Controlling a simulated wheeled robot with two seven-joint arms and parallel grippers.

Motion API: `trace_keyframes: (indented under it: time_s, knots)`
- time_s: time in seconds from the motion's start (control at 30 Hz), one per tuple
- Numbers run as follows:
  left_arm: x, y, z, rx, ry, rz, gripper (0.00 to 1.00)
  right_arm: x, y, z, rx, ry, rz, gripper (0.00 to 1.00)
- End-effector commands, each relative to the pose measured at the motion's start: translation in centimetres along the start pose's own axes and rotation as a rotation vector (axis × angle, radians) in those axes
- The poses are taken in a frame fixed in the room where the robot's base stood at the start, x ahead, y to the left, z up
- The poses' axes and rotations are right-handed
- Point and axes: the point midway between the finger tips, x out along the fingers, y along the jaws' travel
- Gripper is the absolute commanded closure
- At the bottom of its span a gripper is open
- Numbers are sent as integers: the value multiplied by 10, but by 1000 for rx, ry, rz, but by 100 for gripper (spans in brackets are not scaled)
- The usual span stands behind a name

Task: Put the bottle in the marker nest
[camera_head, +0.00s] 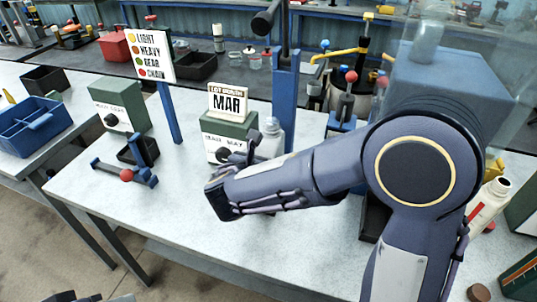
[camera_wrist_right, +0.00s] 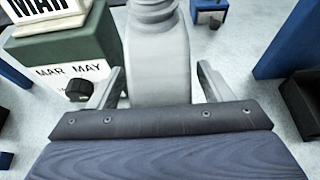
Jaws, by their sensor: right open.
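A pale grey-white bottle (camera_head: 269,138) stands upright on the table beside a green box (camera_head: 231,132) with a MAR card on top. In the right wrist view the bottle (camera_wrist_right: 157,55) is between the fingers of my right gripper (camera_wrist_right: 158,85). The fingers are open, one on each side, with gaps to the bottle. In the head view my right gripper (camera_head: 243,150) is partly hidden by its own wrist. Part of what looks like my left gripper (camera_head: 75,297) shows at the bottom edge; its jaws cannot be made out. I cannot tell which thing is the marker nest.
A second green box (camera_head: 120,106), a small black bin (camera_head: 137,150) and a blue fixture with a red ball (camera_head: 126,174) stand to the left. A blue post (camera_head: 285,100) rises behind the bottle. A white bottle (camera_head: 488,203) leans at right. The table's front left is clear.

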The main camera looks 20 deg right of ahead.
Motion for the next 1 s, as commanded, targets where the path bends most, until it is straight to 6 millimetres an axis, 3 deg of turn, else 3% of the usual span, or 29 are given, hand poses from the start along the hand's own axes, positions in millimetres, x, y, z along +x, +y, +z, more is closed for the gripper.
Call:
trace_keyframes:
  time_s: [0.2, 0.43, 0.6, 1.0]
  knots:
    - [3, -1, 2, 0, 0, 0, 46, -50, 1, 0, 1, -1, 6, 27]
    - [4, -2, 2, 0, -1, 0, 46, -88, 0, 0, 0, -1, 3, 27]
    - [4, -2, 2, 0, 0, 0, 46, -99, 0, 0, 0, -1, 1, 27]
    - [4, -2, 2, 0, 0, 0, 46, -99, 0, 0, 0, 0, 0, 27]
